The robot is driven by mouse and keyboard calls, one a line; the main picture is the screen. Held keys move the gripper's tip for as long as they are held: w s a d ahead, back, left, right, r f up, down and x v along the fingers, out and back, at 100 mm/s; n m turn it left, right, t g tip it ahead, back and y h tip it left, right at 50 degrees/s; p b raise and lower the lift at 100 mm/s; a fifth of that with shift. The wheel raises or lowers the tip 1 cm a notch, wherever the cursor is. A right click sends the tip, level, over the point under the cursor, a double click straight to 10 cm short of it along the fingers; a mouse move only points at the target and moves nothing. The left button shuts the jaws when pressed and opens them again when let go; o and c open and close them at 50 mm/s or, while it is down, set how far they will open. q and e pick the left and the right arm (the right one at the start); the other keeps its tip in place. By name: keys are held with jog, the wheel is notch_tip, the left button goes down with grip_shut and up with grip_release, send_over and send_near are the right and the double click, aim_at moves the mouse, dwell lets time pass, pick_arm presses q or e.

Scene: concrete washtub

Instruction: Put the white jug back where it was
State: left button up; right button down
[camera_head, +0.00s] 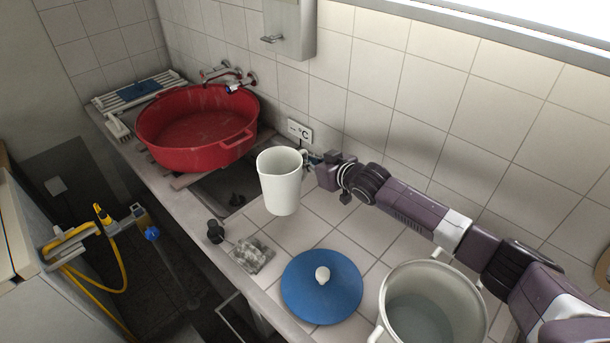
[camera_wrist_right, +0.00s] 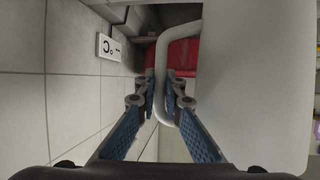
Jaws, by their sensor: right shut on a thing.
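The white jug (camera_head: 280,182) is upright near the sink opening, its handle facing my right arm; it looks held above the tiled counter. My right gripper (camera_head: 312,160) is at the jug's handle side. In the right wrist view my right gripper (camera_wrist_right: 167,92) is shut on the handle, with one blue-padded finger on each side of it. The white jug (camera_wrist_right: 255,80) fills the right part of that view. My left gripper is not in view.
A red basin (camera_head: 190,125) stands over the far sink end. A blue lid (camera_head: 322,286) and a large white pot (camera_head: 432,305) are on the near counter. A soap piece (camera_head: 251,254) and black plug (camera_head: 215,231) lie by the front edge. Tiles between jug and lid are clear.

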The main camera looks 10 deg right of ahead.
aim_at(306, 176)
notch_tip(306, 176, down, 6)
jog(key=shift+r, duration=0.15)
dwell(0.4)
jog(key=c, duration=2.5)
grip_release()
jog(key=shift+f, duration=0.25)
jog(key=o, duration=0.5)
jog(key=shift+c, duration=0.2)
